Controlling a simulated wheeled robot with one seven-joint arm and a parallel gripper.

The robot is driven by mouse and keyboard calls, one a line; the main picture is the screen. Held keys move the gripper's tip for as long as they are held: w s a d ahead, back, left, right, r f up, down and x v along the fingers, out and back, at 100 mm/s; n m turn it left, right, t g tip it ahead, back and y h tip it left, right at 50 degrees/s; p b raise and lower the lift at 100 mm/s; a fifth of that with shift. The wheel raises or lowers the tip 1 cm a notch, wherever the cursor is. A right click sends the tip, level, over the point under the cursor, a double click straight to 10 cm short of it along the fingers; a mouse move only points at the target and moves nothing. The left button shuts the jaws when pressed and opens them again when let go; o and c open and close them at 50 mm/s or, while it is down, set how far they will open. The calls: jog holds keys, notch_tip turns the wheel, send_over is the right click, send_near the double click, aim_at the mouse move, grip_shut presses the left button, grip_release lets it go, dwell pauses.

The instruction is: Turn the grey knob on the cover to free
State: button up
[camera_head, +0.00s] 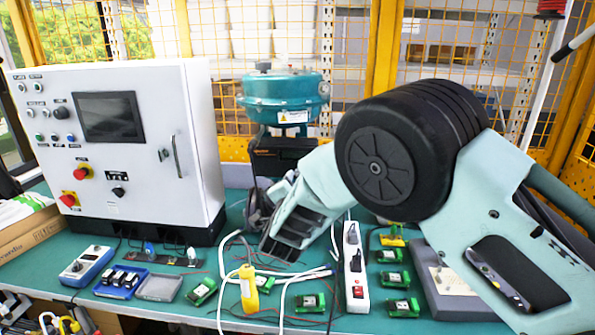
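The valve positioner assembly stands at the back middle of the bench, with a teal round actuator (284,92) on top. Below it is a black box (278,155) with a small orange marking, which seems to be the positioner. I cannot make out the grey knob on its cover; my arm hides part of that area. My gripper (287,236) points down and to the left, in front of and below the black box. Its dark fingers are seen at an angle, and I cannot tell the gap between them. I see nothing held in it.
A white control cabinet (150,190) stands at the left. A white power strip (354,268), a yellow tool (249,288), white cables and several green circuit boards (310,302) lie on the green bench. A grey box (445,285) sits at the right. Yellow mesh fencing stands behind.

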jog(key=shift+w+p, duration=0.65)
jog(key=shift+w, duration=2)
jog(key=shift+d, duration=0.1)
grip_shut()
